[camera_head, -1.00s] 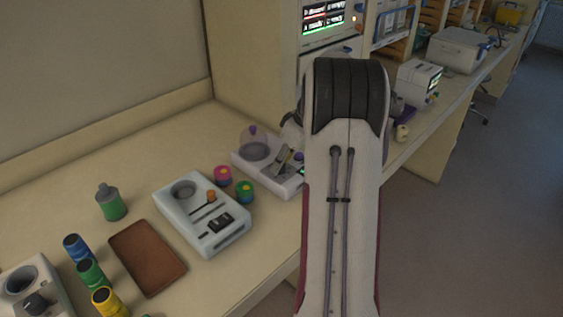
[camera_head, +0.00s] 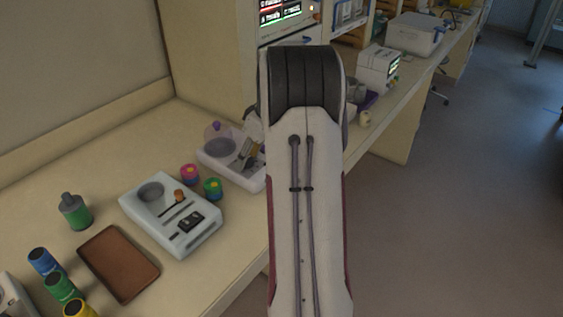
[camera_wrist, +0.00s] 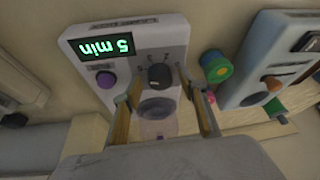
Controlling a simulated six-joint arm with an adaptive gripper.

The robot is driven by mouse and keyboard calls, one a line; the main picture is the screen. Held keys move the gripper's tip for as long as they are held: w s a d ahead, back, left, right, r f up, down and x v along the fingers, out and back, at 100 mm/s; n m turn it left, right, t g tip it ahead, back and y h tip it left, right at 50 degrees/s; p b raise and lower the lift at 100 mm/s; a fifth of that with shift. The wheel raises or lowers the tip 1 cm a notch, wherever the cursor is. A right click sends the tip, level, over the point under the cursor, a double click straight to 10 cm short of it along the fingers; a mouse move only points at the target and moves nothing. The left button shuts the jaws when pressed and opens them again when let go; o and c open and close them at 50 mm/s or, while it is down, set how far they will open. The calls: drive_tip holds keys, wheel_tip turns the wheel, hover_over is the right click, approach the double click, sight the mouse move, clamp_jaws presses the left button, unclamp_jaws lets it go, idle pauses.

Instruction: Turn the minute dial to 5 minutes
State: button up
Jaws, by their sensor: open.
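The white device with the minute dial shows in the wrist view (camera_wrist: 178,32), and its display (camera_wrist: 106,47) reads "5 min". The dark round dial (camera_wrist: 159,77) has small marks around it. A purple button (camera_wrist: 106,80) sits below the display. My gripper (camera_wrist: 161,86) is open, with one finger on each side of the dial; whether either finger touches it I cannot tell. In the head view the same device (camera_head: 212,153) stands partly behind my arm, which hides its display and dial.
A clear dome over a round well (camera_wrist: 158,108) lies close to my fingers. A green and blue capped vial (camera_wrist: 215,66) stands beside the device. A second pale device (camera_head: 150,212), a brown tray (camera_head: 118,263) and several coloured vials stand left in the head view.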

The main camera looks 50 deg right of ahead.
drive_tip(key=shift+a+m+h, duration=0.15)
drive_tip(key=shift+m+h, duration=0.75)
drive_tip(key=shift+m, duration=1.5)
drive_tip(key=shift+a+m+g+h, duration=0.15)
drive_tip(key=shift+m+h, duration=0.35)
drive_tip(key=shift+m, duration=0.85)
drive_tip(key=shift+m+g+h, duration=0.15)
drive_tip(key=shift+m+h, duration=0.35)
drive_tip(key=shift+m, duration=0.85)
drive_tip(key=shift+w+m+g+h, duration=0.1)
drive_tip(key=shift+m+g+h, duration=0.25)
drive_tip(key=shift+m, duration=0.8)
drive_tip(key=shift+w+m+g+h, duration=0.1)
drive_tip(key=shift+m+g+h, duration=0.25)
drive_tip(key=shift+m, duration=0.8)
drive_tip(key=shift+a+m+g, duration=0.1)
drive_tip(key=shift+m+g, duration=0.3)
drive_tip(key=shift+m, duration=0.8)
